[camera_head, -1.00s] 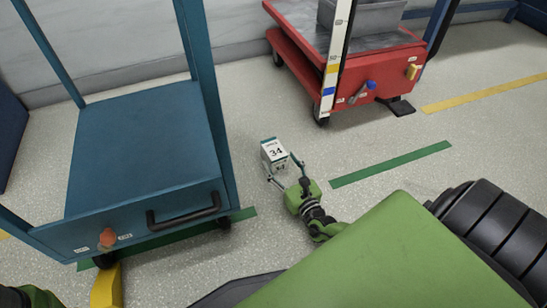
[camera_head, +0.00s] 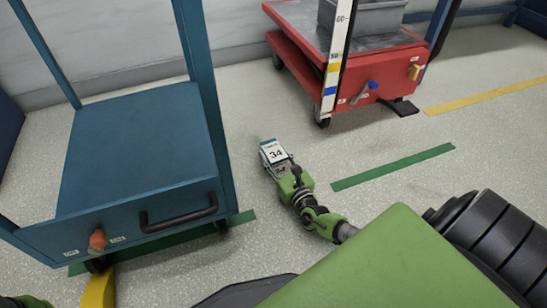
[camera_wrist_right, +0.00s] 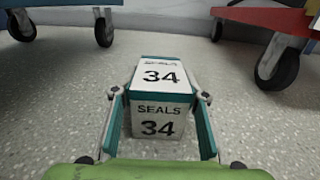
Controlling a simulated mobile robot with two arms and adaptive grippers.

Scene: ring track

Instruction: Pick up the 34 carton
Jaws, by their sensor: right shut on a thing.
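The 34 carton (camera_head: 274,152) is a small white box with teal edges, on or just above the speckled floor between the two carts; I cannot tell whether it touches the floor. In the right wrist view the carton (camera_wrist_right: 160,82) shows "SEALS 34" on its top and near face. My right gripper (camera_head: 279,166) reaches it from the near side. In the right wrist view my right gripper (camera_wrist_right: 160,112) has one finger on each side of the carton and is shut on it. My left gripper is not clearly in view.
A blue cart (camera_head: 140,140) with a black handle stands at the left. A red cart (camera_head: 385,85) carrying a grey bin (camera_head: 372,18) stands at the back right. A green floor stripe (camera_head: 393,166) lies right of the carton. The floor around the carton is clear.

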